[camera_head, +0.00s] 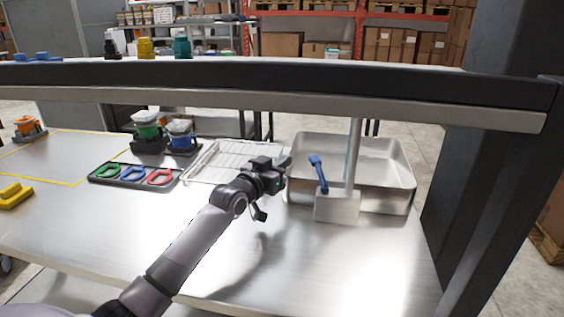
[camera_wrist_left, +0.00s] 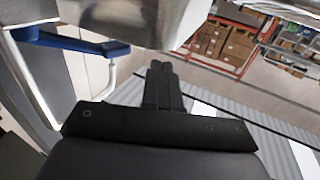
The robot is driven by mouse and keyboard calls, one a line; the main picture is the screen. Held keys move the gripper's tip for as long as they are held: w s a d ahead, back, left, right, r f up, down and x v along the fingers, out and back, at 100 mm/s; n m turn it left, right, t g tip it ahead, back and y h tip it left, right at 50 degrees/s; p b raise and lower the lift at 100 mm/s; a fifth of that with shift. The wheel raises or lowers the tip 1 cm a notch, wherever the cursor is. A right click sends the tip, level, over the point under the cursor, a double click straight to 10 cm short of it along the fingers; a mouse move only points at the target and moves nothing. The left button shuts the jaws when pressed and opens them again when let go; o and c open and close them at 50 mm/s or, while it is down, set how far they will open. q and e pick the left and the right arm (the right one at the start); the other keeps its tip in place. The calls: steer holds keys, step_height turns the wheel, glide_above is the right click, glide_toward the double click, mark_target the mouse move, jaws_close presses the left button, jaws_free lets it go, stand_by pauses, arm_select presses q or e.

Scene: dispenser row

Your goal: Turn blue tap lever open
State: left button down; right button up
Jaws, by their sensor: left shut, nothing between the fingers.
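The blue tap lever (camera_head: 318,174) stands up and leans to the left on a metal tap block (camera_head: 337,206) in front of the metal basin (camera_head: 402,170). My left gripper (camera_head: 287,163) is shut and empty, just left of the lever in the head view. In the left wrist view the shut fingers (camera_wrist_left: 160,82) point ahead, and the blue lever (camera_wrist_left: 70,42) lies to their upper left, apart from them. My right gripper is in neither view.
A wire rack (camera_head: 225,158) lies left of the basin. A black tray (camera_head: 133,176) with green, blue and red rings, and dispensers (camera_head: 147,133), stand further left. A shelf beam (camera_head: 280,105) crosses above the table. The front of the table is clear.

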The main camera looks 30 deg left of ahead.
arm_select(q)
steer(key=s+a+b, duration=0.1)
steer(key=s+a, duration=0.6)
steer(key=shift+b, duration=0.4)
